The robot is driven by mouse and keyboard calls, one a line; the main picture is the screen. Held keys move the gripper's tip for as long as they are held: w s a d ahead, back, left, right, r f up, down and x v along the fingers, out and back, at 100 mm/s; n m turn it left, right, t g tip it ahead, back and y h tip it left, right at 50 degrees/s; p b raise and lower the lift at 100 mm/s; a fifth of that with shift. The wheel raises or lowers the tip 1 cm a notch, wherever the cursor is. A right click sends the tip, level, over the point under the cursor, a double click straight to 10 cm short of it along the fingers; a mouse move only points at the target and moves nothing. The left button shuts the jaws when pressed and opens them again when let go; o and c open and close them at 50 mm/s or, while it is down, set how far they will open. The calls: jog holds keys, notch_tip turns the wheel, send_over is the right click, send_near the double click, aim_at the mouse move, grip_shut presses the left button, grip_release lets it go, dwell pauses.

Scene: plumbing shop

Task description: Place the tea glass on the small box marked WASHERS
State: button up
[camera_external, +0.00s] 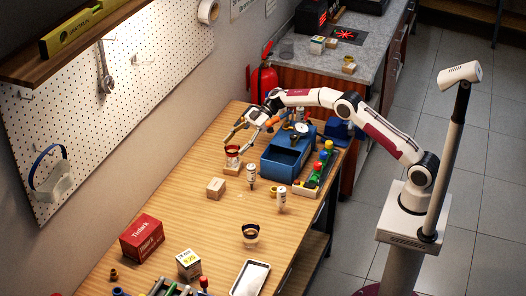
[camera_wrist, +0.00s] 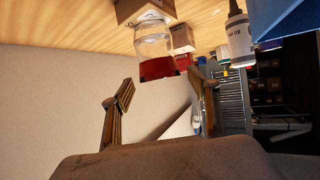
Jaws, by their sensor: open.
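The tea glass (camera_external: 232,152) stands upright on a small cardboard box (camera_external: 231,170) at the far left side of the bench. In the wrist view, which is upside down, the clear glass (camera_wrist: 153,42) rests on the box (camera_wrist: 143,11), whose print I cannot read. A second small box (camera_external: 215,188) is nearer the camera; I cannot tell which is marked WASHERS. My gripper (camera_external: 240,130) is just above and beyond the glass. In the wrist view its fingers (camera_wrist: 160,105) are apart with nothing held, and the glass is ahead of them, apart from both.
A blue toolbox (camera_external: 283,163) stands right of the glass. White bottles (camera_external: 251,174) stand nearby; one also shows in the wrist view (camera_wrist: 239,40). A red box (camera_external: 142,238) is at the near left. The pegboard wall borders the bench. The bench middle is mostly clear.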

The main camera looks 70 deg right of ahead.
jog(key=shift+v, duration=2.65)
